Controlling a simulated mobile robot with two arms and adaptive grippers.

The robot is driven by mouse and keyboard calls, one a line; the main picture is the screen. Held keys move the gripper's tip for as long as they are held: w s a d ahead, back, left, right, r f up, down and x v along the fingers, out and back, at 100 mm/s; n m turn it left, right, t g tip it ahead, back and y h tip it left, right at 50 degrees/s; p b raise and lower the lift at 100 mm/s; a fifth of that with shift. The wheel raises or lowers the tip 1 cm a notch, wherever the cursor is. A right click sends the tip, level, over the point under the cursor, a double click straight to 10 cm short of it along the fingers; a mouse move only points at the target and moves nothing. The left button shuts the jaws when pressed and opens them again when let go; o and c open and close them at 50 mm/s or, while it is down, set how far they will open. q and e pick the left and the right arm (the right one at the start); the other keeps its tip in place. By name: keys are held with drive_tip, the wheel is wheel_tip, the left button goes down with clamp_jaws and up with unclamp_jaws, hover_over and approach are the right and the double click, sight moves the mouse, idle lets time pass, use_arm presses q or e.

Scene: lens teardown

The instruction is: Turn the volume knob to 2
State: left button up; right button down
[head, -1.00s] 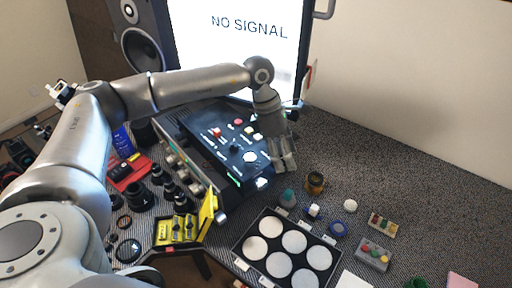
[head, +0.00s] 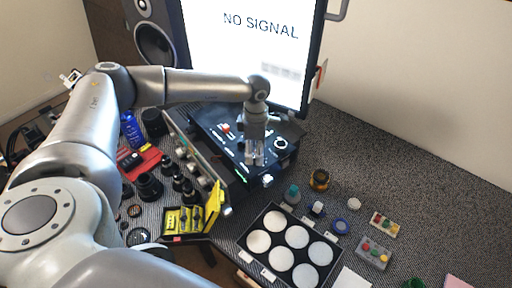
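The black control box (head: 215,136) stands on the desk below the monitor, with small coloured buttons and knobs on its top. A red control (head: 226,128) shows left of my gripper and a round white-ringed dial (head: 281,144) shows right of it. I cannot read which control is the volume knob or any number. My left gripper (head: 255,161) points down over the front part of the box top, hiding the controls behind it. Its two fingers are close together; whether they hold or touch a knob is unclear. My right gripper is not in view.
The monitor (head: 260,50) stands behind the box, a speaker (head: 154,48) to its left. Lenses (head: 149,187) and a yellow case (head: 190,219) lie left front. A black tray of white discs (head: 258,242) and small jars are in front. The desk at right (head: 400,175) is mostly clear.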

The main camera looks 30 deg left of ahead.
use_arm(q)
drive_tip(key=shift+f, duration=0.4)
drive_tip(key=shift+c, duration=0.5)
